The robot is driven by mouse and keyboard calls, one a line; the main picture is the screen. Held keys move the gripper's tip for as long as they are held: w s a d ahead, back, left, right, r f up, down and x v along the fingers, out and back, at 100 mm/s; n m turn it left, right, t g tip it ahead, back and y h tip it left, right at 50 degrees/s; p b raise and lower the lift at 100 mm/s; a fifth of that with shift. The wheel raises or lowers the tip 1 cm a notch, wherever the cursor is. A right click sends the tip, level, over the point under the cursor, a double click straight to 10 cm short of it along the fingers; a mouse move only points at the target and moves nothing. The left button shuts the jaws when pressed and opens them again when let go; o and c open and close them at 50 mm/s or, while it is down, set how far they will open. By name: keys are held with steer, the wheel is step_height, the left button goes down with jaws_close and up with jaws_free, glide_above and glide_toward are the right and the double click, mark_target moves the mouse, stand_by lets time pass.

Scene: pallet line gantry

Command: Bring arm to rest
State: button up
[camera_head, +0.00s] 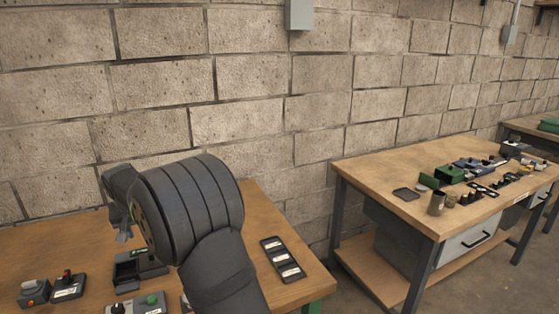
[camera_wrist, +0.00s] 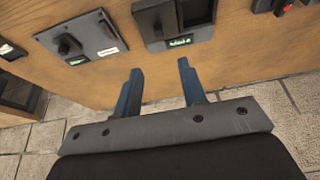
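My gripper (camera_wrist: 158,82) shows in the wrist view with its two blue-grey fingers apart and nothing between them. It is above the front edge of a wooden workbench (camera_wrist: 235,68), with the tiled floor beyond that edge. In the head view my dark grey arm covers part of the bench (camera_head: 262,225), and the gripper (camera_head: 124,236) shows only partly at the arm's left side. It is over the bench, near a dark box-like device (camera_head: 138,268). The fingertips are largely hidden in the head view.
A black tray with several labelled slots (camera_head: 282,258) lies on the bench right of my arm. Small control boxes (camera_head: 68,286) stand at the front left. A second bench (camera_head: 375,178) with many small parts stands to the right. A block wall (camera_head: 250,75) is behind.

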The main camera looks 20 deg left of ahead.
steer(key=x, duration=1.5)
steer(key=shift+f, duration=0.1)
steer(key=shift+s+a, duration=0.1)
steer(key=shift+s, duration=0.1)
steer(key=v, duration=1.7)
steer(key=shift+r, duration=0.35)
steer(key=shift+w, duration=0.1)
